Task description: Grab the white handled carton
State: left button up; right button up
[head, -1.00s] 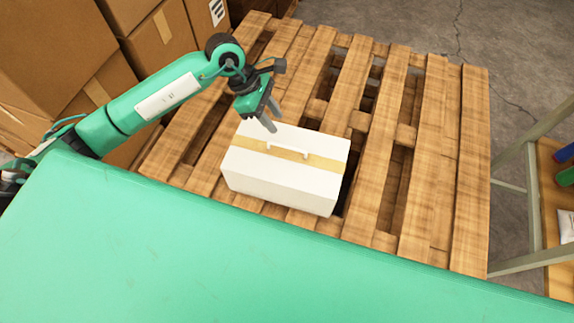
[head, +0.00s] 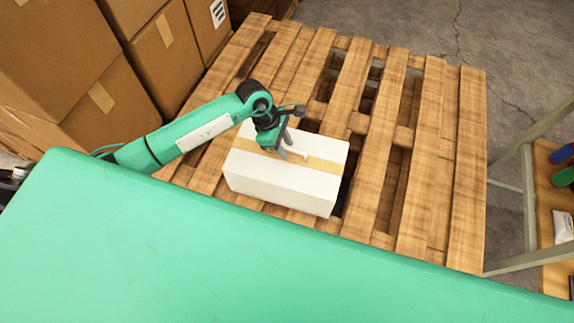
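The white carton (head: 282,188) sits on the wooden pallet (head: 415,205), with a tan tape strip along its top. Its white handle (head: 304,155) shows only at its right end; my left gripper hides the rest. My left gripper (head: 283,151) points down over the carton's top at the handle. Its two grey fingers show with a gap between them, so it looks open. I cannot tell whether the fingers touch the handle or stand around it. My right gripper is not in view.
Brown cardboard boxes (head: 110,90) are stacked at the left, beside the pallet. A metal-framed shelf (head: 528,195) with several small items stands at the right. My green body fills the front. The pallet's right part is bare, with gaps between slats.

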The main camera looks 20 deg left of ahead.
pick_arm(q)
jog(key=shift+x, duration=1.05)
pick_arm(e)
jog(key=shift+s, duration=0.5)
pick_arm(q)
grip_shut()
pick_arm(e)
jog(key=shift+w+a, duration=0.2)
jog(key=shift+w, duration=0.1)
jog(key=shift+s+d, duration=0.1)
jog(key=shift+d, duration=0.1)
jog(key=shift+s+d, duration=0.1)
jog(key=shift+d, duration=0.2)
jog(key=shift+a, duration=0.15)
